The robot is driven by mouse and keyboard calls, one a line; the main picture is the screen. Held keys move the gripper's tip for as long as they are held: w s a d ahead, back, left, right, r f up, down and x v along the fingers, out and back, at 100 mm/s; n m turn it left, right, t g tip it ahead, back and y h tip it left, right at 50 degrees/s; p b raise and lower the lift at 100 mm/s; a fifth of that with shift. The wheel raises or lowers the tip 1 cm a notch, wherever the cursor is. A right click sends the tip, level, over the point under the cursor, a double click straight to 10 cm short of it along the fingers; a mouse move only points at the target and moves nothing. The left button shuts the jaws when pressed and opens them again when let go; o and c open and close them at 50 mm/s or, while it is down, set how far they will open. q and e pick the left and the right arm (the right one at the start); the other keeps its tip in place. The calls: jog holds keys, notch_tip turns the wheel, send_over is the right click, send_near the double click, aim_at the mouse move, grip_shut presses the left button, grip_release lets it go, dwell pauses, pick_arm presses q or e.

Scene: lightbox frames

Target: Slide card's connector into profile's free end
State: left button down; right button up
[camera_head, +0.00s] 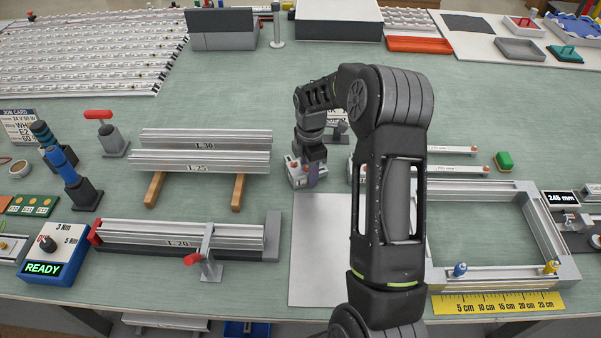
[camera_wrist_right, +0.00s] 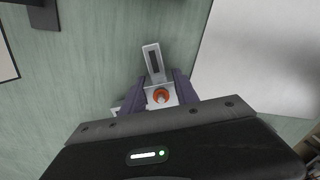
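A job card (camera_head: 18,126) stands at the left; its text includes "24 V 60 W" and "E2", partly too small to read. My right gripper (camera_head: 308,173) is low over the table behind the white mat. In the right wrist view its purple-grey fingers (camera_wrist_right: 160,92) close on both sides of a small white and grey connector (camera_wrist_right: 163,96) with an orange ring and a slotted tongue. No gap shows between fingers and connector. Profile L.20 (camera_head: 150,236) lies in a fixture at the front left. Profiles L.25 (camera_head: 225,162) and L.30 (camera_head: 165,138) lie behind it. My left gripper is out of view.
A white mat (camera_head: 318,245) lies in front of my right gripper, partly behind my arm. A rectangular profile frame (camera_head: 540,235) is at the right, above a yellow ruler (camera_head: 497,303). A blue READY box (camera_head: 52,250) stands at the front left.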

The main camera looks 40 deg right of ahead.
grip_shut()
jog(key=shift+r, duration=0.15)
jog(key=shift+r+p, duration=0.3)
notch_tip(320, 180, up, 3)
jog(key=shift+w+f+p, duration=0.1)
jog(key=shift+f+p, duration=0.1)
jog(key=shift+p, duration=0.6)
notch_tip(320, 180, up, 6)
jog(key=shift+f, duration=0.2)
jog(key=shift+r, duration=0.5)
